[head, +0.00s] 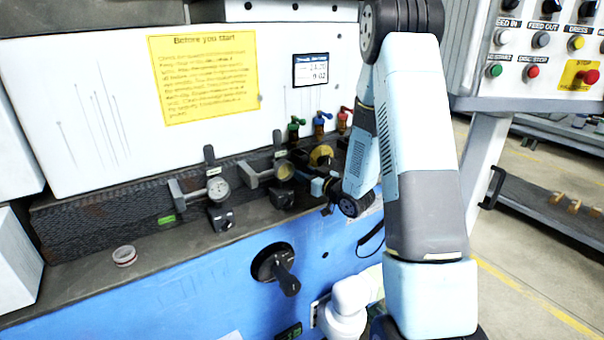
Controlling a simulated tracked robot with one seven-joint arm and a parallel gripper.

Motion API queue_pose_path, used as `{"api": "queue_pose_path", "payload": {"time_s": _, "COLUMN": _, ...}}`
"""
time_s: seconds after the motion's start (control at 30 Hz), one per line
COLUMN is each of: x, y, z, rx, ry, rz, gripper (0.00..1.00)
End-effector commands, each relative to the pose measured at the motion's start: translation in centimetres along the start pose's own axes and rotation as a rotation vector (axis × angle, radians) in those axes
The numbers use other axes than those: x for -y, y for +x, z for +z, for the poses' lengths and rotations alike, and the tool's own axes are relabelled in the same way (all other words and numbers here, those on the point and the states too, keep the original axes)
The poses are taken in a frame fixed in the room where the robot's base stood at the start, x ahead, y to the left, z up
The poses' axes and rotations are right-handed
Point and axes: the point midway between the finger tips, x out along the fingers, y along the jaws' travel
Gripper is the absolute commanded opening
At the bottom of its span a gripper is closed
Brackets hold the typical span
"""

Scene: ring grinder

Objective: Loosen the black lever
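Several black levers show in the head view, and I cannot tell which one the task means. One upright black lever (209,154) stands behind the left dial gauge (218,189). Another upright black lever (277,138) stands behind the second gauge (284,171). A larger black rotary handle (286,278) sits on the blue front panel, pointing down and right. My gripper (327,207) is small in view at the ledge, right of the second gauge and above the rotary handle. It appears apart from these levers. Its fingers are too small and dark to read.
Green (294,131), blue (320,124) and red (344,120) valve handles stand behind my gripper. A small round tin (124,256) lies on the ledge at left. A button panel (540,50) is at upper right. My arm hides part of the machine's right side.

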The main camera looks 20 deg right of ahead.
Motion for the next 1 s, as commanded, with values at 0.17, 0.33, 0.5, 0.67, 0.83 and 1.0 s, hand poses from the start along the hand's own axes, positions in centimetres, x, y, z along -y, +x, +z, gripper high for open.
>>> {"api": "queue_pose_path", "payload": {"time_s": 0.17, "x": 0.34, "y": 0.17, "z": -0.01, "rx": 0.000, "ry": 0.000, "rz": -0.006, "gripper": 0.34}}
{"api": "queue_pose_path", "payload": {"time_s": 0.33, "x": 0.50, "y": 0.26, "z": -0.01, "rx": 0.000, "ry": 0.000, "rz": -0.008, "gripper": 0.17}}
{"api": "queue_pose_path", "payload": {"time_s": 0.5, "x": 0.51, "y": 0.28, "z": -0.02, "rx": 0.000, "ry": 0.000, "rz": -0.008, "gripper": 0.01}}
{"api": "queue_pose_path", "payload": {"time_s": 0.67, "x": 0.49, "y": 0.29, "z": -0.04, "rx": -0.001, "ry": -0.001, "rz": -0.008, "gripper": 0.00}}
{"api": "queue_pose_path", "payload": {"time_s": 0.83, "x": 0.46, "y": 0.28, "z": -0.04, "rx": -0.001, "ry": -0.001, "rz": -0.007, "gripper": 0.00}}
{"api": "queue_pose_path", "payload": {"time_s": 1.0, "x": -0.17, "y": 0.01, "z": -0.06, "rx": 0.001, "ry": -0.001, "rz": 0.001, "gripper": 0.00}}
